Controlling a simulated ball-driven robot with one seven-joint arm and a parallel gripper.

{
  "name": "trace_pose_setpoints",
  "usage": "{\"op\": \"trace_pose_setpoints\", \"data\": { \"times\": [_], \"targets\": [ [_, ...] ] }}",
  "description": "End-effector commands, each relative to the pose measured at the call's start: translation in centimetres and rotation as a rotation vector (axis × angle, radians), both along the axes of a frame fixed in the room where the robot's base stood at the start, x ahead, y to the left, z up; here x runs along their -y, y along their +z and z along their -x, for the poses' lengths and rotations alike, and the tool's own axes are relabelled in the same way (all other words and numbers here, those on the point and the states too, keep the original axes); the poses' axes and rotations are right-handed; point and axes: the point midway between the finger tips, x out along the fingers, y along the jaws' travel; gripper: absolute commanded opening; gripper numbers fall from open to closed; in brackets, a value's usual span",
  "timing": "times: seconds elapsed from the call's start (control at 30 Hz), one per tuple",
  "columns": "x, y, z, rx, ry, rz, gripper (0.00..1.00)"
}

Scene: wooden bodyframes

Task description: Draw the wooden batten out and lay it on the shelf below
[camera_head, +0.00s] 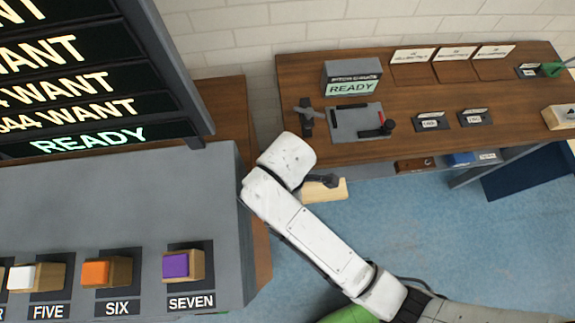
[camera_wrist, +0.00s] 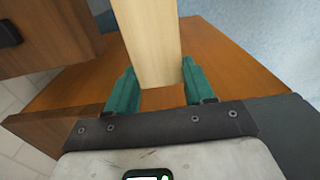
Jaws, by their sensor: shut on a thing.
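My gripper (camera_wrist: 159,86) is shut on the pale wooden batten (camera_wrist: 150,40), with a teal finger on each side of it. The batten runs from between the fingers up past the top edge of the wrist view, so its far end is hidden there. In the head view, the batten (camera_head: 328,194) shows as a short pale piece beside the end of my arm, over the blue floor. A brown wooden surface (camera_wrist: 228,62) lies below the gripper in the wrist view. I cannot tell whether it is the shelf, or whether the batten touches it.
A grey cabinet (camera_head: 200,225) with wooden blocks stands left of my arm. A wooden bench (camera_head: 440,80) with a grey READY box (camera_head: 352,78) and control plates stands behind. A dark handle (camera_wrist: 8,33) is at the wrist view's upper left. Blue floor (camera_head: 410,230) is open at right.

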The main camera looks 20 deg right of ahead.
Motion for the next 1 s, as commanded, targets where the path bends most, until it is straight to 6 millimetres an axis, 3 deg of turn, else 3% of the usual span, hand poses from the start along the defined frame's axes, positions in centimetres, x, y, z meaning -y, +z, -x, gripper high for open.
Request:
{"op": "trace_pose_setpoints", "data": {
  "times": [1.0],
  "targets": [
    [-0.9, 0.1, 3.2, -0.001, 0.000, 0.000, 0.19]
  ]
}}
